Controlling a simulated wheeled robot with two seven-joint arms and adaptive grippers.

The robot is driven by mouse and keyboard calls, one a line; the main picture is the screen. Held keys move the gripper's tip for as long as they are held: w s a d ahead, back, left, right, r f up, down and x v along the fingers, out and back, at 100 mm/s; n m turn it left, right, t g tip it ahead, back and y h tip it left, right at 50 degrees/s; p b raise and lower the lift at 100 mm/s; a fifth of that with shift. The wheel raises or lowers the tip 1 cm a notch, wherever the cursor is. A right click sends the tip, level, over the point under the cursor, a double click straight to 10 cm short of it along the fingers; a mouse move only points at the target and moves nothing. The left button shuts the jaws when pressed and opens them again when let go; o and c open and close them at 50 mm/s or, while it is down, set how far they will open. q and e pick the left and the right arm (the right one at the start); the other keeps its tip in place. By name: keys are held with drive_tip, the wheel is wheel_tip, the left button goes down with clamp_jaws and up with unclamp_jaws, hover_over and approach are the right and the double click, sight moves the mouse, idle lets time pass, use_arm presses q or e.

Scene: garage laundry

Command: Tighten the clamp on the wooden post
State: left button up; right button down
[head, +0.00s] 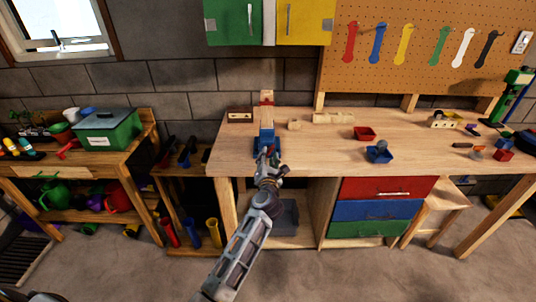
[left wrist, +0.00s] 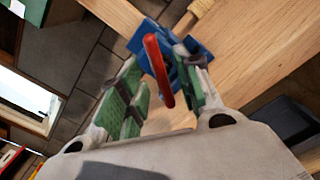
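A blue clamp (head: 267,141) sits at the front edge of the wooden workbench, left of its middle. A wooden post (head: 267,113) with a red top part stands at it. In the left wrist view the blue clamp body (left wrist: 142,38) shows with its red handle (left wrist: 157,68). My left gripper (head: 268,163) is at the front of the clamp. Its green-padded fingers (left wrist: 160,88) are apart, one on each side of the red handle, with a gap on the left side. Part of the clamp is hidden behind the fingers. My right gripper is not in view.
Red, blue and green drawers (head: 385,188) are below. A shelf with a green toolbox (head: 108,130) stands at left. The bench top right of the clamp is mostly clear.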

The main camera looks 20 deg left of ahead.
sight(268, 155)
use_arm(q)
drive_tip(key=shift+x, duration=1.6)
drive_tip(key=shift+c, duration=0.3)
clamp_jaws()
